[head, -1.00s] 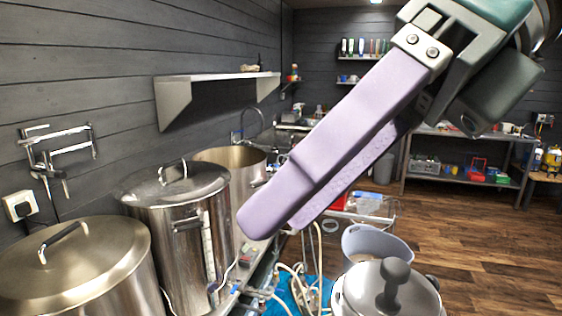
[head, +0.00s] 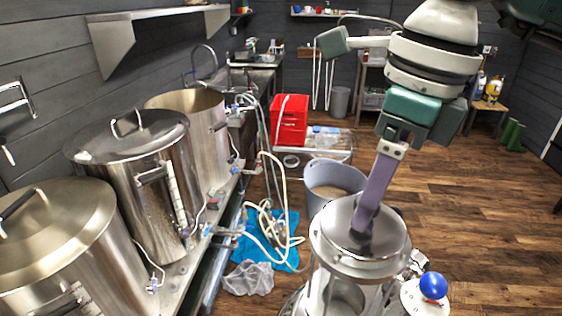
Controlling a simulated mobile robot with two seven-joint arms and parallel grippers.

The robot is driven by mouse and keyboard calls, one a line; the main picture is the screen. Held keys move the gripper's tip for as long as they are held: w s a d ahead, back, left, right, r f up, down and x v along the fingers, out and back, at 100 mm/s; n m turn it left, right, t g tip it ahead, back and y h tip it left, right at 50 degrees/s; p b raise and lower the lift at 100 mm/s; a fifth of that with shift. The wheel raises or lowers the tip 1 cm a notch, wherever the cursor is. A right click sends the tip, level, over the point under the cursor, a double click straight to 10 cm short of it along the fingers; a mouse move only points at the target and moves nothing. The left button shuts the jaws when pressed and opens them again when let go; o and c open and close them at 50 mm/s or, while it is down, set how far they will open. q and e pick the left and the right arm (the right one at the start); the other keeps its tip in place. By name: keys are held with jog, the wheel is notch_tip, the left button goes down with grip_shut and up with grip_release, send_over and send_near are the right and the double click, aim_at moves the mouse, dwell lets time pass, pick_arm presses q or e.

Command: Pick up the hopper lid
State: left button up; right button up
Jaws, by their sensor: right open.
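The hopper lid (head: 335,226) is a round steel cover. It lies level on top of the hopper (head: 318,258), a glossy metal vessel at the lower middle right. My right gripper (head: 368,212) points down over the middle of the lid, with its purple fingers at the lid's grey knob. The near finger hides most of the knob, and the other finger is hardly seen. The gripper is open, and I cannot tell whether it touches the knob. My left gripper is not in view.
Steel kettles (head: 140,165) line the bench at left. A grey bucket (head: 338,172) stands just behind the hopper. Hoses (head: 268,200) and a blue cloth (head: 262,240) lie left of it. A blue ball knob (head: 433,285) is at front right. The wooden floor at right is clear.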

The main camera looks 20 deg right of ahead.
jog(key=shift+w+a+f, duration=0.1)
jog(key=shift+w+f, duration=0.1)
jog(key=shift+f, duration=0.85)
grip_shut()
